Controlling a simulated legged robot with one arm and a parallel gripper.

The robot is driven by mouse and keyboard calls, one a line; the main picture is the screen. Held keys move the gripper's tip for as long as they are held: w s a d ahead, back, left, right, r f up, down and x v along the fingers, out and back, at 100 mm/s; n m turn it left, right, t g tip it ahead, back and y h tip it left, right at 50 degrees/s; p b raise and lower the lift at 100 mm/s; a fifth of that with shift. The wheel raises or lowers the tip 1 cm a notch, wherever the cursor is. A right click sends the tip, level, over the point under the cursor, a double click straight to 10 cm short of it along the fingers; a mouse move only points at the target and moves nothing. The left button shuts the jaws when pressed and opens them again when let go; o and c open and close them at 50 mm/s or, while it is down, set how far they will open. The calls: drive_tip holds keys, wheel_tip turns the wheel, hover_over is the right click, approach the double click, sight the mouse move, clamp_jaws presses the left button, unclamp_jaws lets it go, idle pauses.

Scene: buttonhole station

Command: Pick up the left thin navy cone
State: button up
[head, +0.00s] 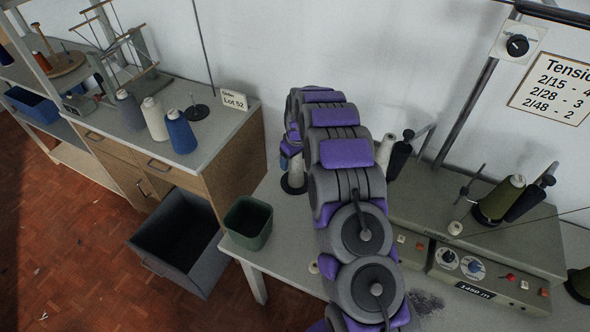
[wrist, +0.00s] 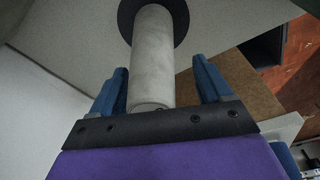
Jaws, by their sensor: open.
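A thin, very dark cone (head: 399,158), navy or black, stands behind my arm beside a white cone (head: 384,152). Another thin dark cone (head: 526,204) leans farther right, by an olive cone (head: 499,199). My gripper (wrist: 161,68) is open in the wrist view, its two blue fingers either side of a pale grey-white cylinder (wrist: 154,62) on a black disc. Contact cannot be told. In the head view my gripper (head: 289,149) points down at the left of my arm, above the black disc (head: 294,186). My arm may hide part of the bench.
A green bin (head: 248,223) stands on the bench's left corner. A grey machine (head: 490,255) with knobs fills the right.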

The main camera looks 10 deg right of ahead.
drive_tip(key=shift+a, duration=0.15)
drive_tip(key=shift+c, duration=1.2)
drive_tip(key=shift+d, duration=0.9)
drive_tip(key=c, duration=0.5)
drive_tip(key=shift+d, duration=0.1)
drive_tip(key=shift+c, duration=1.3)
drive_tip(key=shift+a, duration=0.7)
drive_tip(key=c, duration=0.4)
drive_tip(key=shift+d, duration=0.15)
